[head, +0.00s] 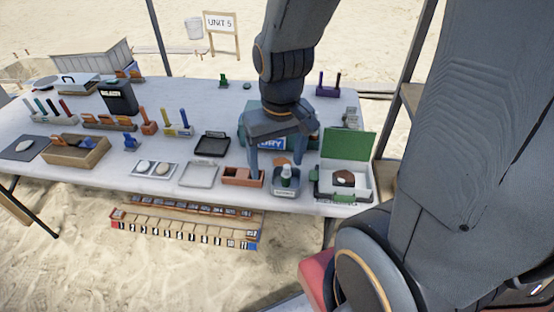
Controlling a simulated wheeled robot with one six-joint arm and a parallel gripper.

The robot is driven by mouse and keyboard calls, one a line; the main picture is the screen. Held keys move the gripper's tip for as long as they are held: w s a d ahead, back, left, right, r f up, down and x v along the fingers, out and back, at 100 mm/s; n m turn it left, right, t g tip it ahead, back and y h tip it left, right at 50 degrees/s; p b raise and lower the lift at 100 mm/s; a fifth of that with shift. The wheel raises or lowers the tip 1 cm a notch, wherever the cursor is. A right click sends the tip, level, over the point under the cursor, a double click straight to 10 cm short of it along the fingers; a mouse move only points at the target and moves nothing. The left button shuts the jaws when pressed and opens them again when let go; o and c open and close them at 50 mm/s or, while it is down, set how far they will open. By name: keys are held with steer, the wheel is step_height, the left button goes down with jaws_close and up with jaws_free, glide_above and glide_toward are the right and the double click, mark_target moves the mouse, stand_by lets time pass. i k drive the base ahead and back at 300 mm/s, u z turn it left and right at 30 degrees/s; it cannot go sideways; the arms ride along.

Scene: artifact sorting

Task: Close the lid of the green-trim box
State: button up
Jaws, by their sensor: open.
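The green-trim box (329,185) stands at the right end of the white table. Its green lid (349,146) is open and stands upright at the back of the box. A dark brown object with a pale patch (344,179) lies inside. My gripper (281,168) points down just left of the box, with its two fingers apart. It appears empty. The fingers are in front of a teal box with a blue label (271,143), which they partly hide. Whether the fingers touch anything below is unclear.
A red-brown tray (243,177), a light tray (199,174) and a black tray (212,144) lie to the left. A purple rack (328,86) stands behind.

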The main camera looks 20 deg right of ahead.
mark_target(338, 143)
steer(key=k, duration=1)
steer(key=u, duration=0.65)
steer(key=i, duration=0.75)
steer(key=z, duration=1.75)
steer(key=i, duration=0.5)
steer(key=u, duration=0.05)
